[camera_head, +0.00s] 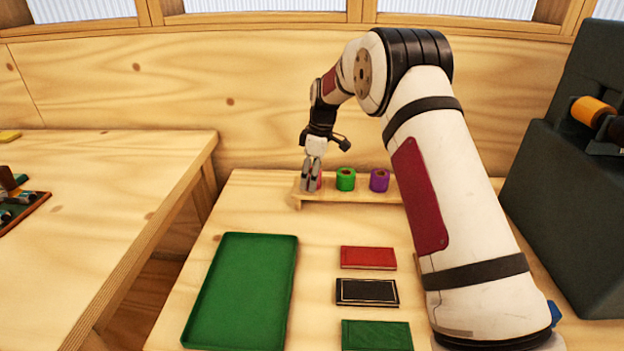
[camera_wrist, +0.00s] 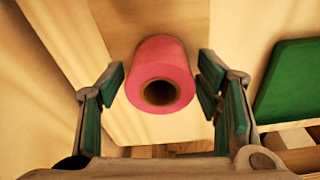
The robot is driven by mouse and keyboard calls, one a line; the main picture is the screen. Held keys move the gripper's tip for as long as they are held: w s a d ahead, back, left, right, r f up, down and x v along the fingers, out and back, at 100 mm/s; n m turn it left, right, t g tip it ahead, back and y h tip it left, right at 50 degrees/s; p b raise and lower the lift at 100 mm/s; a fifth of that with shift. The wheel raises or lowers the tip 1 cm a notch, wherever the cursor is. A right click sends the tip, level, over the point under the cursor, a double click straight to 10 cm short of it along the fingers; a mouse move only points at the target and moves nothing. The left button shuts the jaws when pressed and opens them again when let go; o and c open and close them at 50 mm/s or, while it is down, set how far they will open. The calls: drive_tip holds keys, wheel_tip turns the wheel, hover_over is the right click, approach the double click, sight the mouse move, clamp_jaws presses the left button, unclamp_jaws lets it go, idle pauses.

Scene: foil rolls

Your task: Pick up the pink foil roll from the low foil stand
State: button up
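The pink foil roll (camera_wrist: 158,58) stands on the low foil stand (camera_head: 349,196), at its left end. In the wrist view its round end with a dark hole faces me. My gripper (camera_wrist: 161,85) is open, with one finger on each side of the roll and a gap showing on both sides. In the head view my gripper (camera_head: 312,178) points down at the stand's left end and hides most of the pink roll (camera_head: 319,181). A green roll (camera_head: 345,180) and a purple roll (camera_head: 379,181) stand to the right on the same stand.
A green tray (camera_head: 243,290) lies on the table at front left. A red book (camera_head: 368,258), a black book (camera_head: 367,292) and a green book (camera_head: 377,336) lie in a column right of it. A dark machine with an orange roll (camera_head: 592,111) stands at the right.

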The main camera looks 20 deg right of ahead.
drive_tip(key=c, duration=0.8)
drive_tip(key=shift+r, duration=0.1)
